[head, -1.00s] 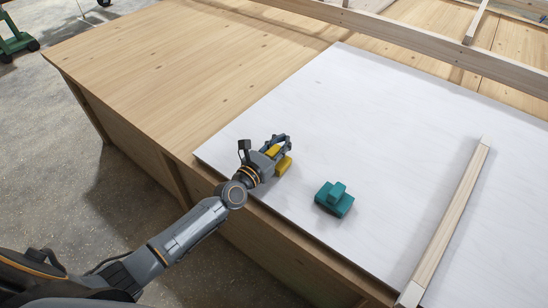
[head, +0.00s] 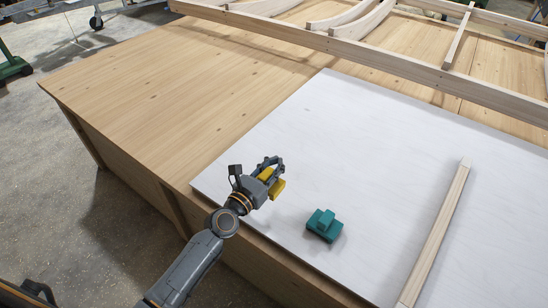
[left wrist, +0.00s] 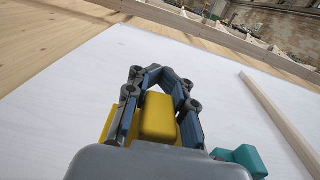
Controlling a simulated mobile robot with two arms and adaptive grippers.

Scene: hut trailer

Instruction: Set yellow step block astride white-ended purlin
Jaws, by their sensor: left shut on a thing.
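My left gripper (head: 272,172) is shut on the yellow step block (head: 276,188) over the near left part of the white sheet. In the left wrist view the yellow block (left wrist: 158,117) sits between the two fingers, its lower part hidden by the gripper body. I cannot tell how far it is above the sheet. The white-ended purlin (head: 437,232) lies on the sheet to the right, well apart from the block. It also shows in the left wrist view (left wrist: 283,122). My right gripper is out of view.
A teal stepped block (head: 323,225) stands on the white sheet (head: 380,150) between my gripper and the purlin. A long timber rail (head: 360,62) and curved ribs (head: 345,16) lie across the back. The wooden bench top (head: 190,90) at left is clear.

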